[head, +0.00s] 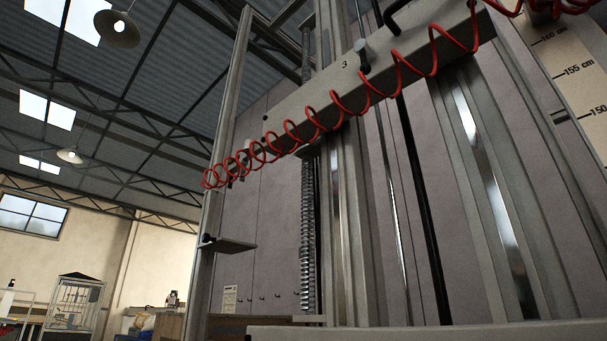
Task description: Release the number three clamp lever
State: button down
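A grey crossbeam (290,118) runs slanting across the upper middle of the head view. A black "3" is marked on its face. A red coiled hose (345,103) hangs along the front of the beam and passes just below the lever. My gripper is not in view.
Upright metal rails (470,135), a coil spring (307,240) and a black rod stand behind and below the beam. A height scale (575,70) is at the upper right. A small ledge (228,246) juts from the left post. A wire cage (75,300) stands far left.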

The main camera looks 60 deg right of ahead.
aim_at(367, 54)
jog(key=z, duration=1.8)
jog(key=i+z, duration=0.1)
jog(key=z, duration=0.35)
jog(key=i+j+z, duration=0.1)
jog(key=z, duration=0.3)
jog(key=i+j+z, duration=0.1)
jog(key=j+z, duration=0.15)
jog(key=z, duration=0.2)
jog(key=j+z, duration=0.15)
jog(key=z, duration=0.25)
